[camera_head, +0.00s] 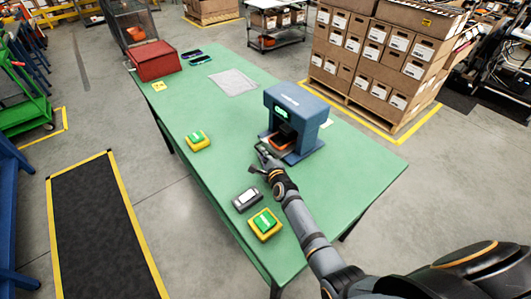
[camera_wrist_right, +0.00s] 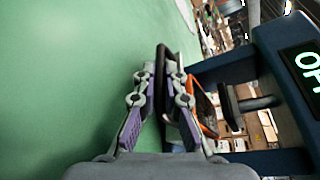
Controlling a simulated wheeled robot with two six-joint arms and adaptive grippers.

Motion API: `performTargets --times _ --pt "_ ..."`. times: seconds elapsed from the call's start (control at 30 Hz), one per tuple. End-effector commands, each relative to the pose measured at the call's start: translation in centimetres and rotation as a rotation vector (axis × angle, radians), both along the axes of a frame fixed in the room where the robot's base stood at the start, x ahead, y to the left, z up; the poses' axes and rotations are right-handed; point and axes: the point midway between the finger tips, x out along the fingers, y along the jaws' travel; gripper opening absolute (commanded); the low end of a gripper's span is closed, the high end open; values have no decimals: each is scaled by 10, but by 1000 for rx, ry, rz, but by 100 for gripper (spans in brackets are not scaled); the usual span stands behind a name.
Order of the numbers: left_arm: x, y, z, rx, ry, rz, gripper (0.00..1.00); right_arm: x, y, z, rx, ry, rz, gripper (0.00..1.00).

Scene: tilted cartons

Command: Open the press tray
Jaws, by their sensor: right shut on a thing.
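The blue press (camera_head: 305,108) stands on the green table, with a lit green display on its front. Its press tray (camera_head: 283,139), dark with an orange part, shows low in its opening. My right gripper (camera_head: 262,153) is at the front of the press, at the tray's near side. In the right wrist view its two fingers (camera_wrist_right: 162,78) are closed on a dark upright bar, the tray handle (camera_wrist_right: 165,56). The orange-edged tray part (camera_wrist_right: 207,112) is just right of the fingers there. The fingers hide part of the handle. My left gripper is not in view.
Two yellow boxes with green buttons, one left (camera_head: 197,140) and one near (camera_head: 264,224), sit on the green table (camera_head: 190,100). A grey device (camera_head: 246,199) lies near my right wrist. A red box (camera_head: 154,60) is at the far end. The table's left middle is clear.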

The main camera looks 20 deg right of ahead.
Motion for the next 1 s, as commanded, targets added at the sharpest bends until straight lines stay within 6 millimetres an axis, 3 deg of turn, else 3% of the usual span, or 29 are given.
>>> performTargets --times 0.1,0.2,0.43,0.47,0.53,0.83,1.0 --pt "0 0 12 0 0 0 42 -8 22 2 9 7 1 0" --pt "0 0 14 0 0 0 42 -12 31 0 7 6 0 0" --pt "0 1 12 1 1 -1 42 -12 30 -1 3 5 0 0" --pt "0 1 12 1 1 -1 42 -12 30 -1 3 5 0 12" --pt "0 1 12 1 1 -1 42 -12 30 -1 3 5 0 19" --pt "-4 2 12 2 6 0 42 -12 30 -1 3 3 0 19" --pt "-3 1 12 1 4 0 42 -26 30 2 2 2 4 19"
